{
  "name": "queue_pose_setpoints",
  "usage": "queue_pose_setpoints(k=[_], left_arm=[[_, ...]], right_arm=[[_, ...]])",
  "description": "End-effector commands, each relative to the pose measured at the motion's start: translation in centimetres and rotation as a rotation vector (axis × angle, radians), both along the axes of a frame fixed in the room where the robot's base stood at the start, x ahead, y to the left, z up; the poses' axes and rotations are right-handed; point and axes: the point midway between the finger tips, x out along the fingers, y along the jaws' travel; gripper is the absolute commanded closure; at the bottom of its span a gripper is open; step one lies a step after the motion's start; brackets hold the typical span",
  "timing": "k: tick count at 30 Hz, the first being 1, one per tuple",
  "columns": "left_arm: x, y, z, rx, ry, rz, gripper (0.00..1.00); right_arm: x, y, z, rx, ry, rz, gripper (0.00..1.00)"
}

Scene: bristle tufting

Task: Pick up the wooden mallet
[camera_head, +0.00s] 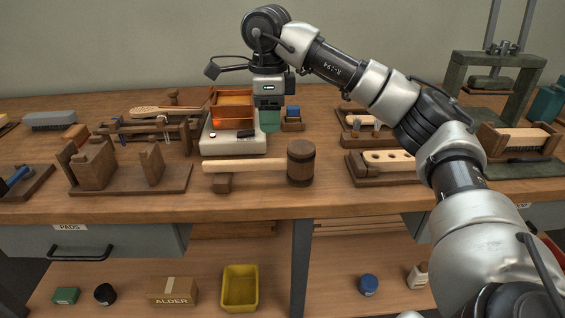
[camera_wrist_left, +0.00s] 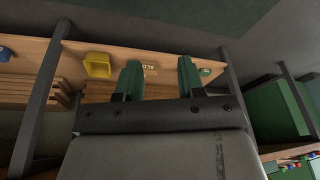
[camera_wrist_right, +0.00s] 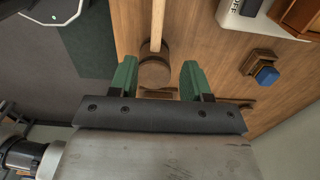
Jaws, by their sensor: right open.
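The wooden mallet (camera_head: 301,164) lies near the front of the workbench in the head view. My right gripper (camera_head: 270,122) is open and empty, pointing down above and behind the mallet. In the right wrist view, the mallet head (camera_wrist_right: 154,73) shows between the spread green fingers of my right gripper (camera_wrist_right: 159,64), below them and apart. My left gripper (camera_wrist_left: 160,62) is open and empty in its wrist view, facing the lower shelf; the head view does not show it.
A white scale-like device (camera_head: 232,142) with an orange-lit wooden box stands behind the handle. A wooden block with holes (camera_head: 388,160) lies right of the mallet. A wooden jig (camera_head: 130,180) stands left. A yellow bin (camera_head: 240,288) is on the lower shelf.

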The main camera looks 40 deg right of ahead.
Motion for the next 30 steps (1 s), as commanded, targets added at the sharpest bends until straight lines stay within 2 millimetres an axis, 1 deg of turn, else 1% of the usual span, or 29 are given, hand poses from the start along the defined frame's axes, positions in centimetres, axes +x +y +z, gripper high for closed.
queue_pose_setpoints(k=[2,6,9,14,20,21,24,30], left_arm=[[-0.1,0.0,0.0,0.0,0.0,0.0,0.61],[-0.3,0.1,0.1,0.0,-0.004,0.0,0.61],[-0.3,0.1,-0.3,0.0,-0.003,0.0,0.61],[-0.3,0.1,-0.7,0.0,-0.003,0.0,0.61],[-0.3,0.1,-1.7,0.0,-0.004,0.0,0.61],[0.5,-0.2,-1.5,-0.009,-0.047,-0.003,0.61],[1.5,-0.5,-1.2,-0.021,-0.108,-0.008,0.61],[1.9,-0.6,-1.1,-0.026,-0.13,-0.01,0.61]], right_arm=[[-0.1,-0.2,-0.8,-0.006,0.003,-0.002,0.52],[-0.1,-0.1,-3.0,-0.005,0.005,-0.001,0.52],[-0.1,-0.1,-4.6,-0.003,0.004,0.0,0.52],[-0.2,-0.2,-6.1,-0.002,0.002,0.0,0.52],[-0.9,-0.6,-9.1,-0.002,0.004,0.0,0.52],[-0.8,-0.5,-9.6,-0.002,0.003,0.0,0.52],[-0.8,-0.5,-10.4,0.0,0.001,0.0,0.52],[-0.8,-0.5,-10.6,0.001,0.001,0.0,0.52]])
